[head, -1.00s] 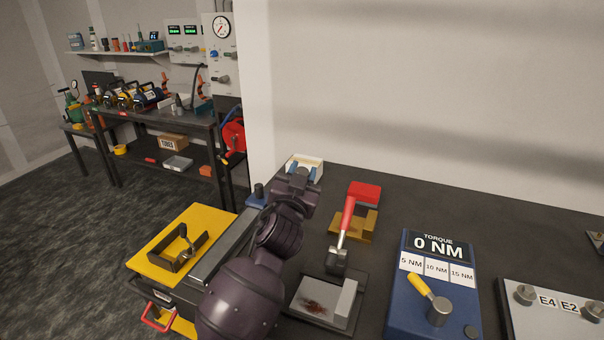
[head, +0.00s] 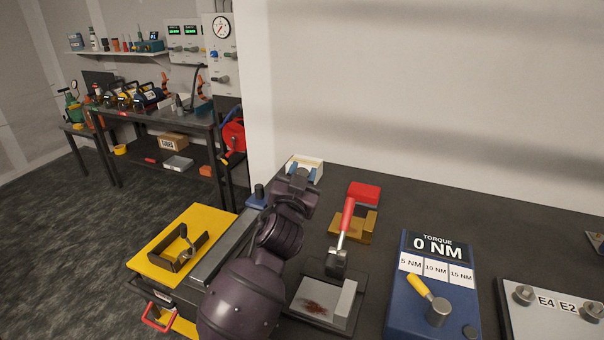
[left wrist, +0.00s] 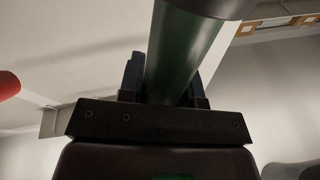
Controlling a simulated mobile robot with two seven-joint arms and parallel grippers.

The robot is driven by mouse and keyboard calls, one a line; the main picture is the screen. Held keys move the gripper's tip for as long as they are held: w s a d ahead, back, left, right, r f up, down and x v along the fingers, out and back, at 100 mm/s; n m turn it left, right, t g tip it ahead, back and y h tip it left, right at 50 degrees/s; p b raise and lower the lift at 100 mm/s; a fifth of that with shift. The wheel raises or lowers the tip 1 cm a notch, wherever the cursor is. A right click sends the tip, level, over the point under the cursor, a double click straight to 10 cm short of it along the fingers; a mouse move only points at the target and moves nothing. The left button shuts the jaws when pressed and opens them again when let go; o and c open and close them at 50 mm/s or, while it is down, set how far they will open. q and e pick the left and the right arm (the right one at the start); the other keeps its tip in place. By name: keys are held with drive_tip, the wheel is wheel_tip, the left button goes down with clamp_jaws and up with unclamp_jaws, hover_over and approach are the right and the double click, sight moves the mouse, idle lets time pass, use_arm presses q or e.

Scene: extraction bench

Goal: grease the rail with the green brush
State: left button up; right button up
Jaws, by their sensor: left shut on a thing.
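My left gripper (head: 299,174) is at the far end of my left arm, above the back left of the dark bench. In the left wrist view its jaws (left wrist: 165,95) are shut on a thick dark green handle (left wrist: 185,50), which I take to be the green brush. The brush's bristles are not seen, and my arm and hand hide it in the head view. A long grey bar (head: 222,248), which may be the rail, lies left of my arm beside a yellow plate (head: 165,245). My right gripper is not in view.
A blue torque box (head: 405,310) stands to the right. The bench is clear behind the torque box.

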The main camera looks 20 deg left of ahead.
use_arm(q)
drive_tip(key=shift+r+p, duration=1.5)
drive_tip(key=shift+r, duration=0.5)
drive_tip(key=shift+r+p, duration=0.75)
drive_tip(key=shift+r, duration=0.05)
drive_tip(key=shift+r+p, duration=0.65)
drive_tip(key=shift+f, duration=0.1)
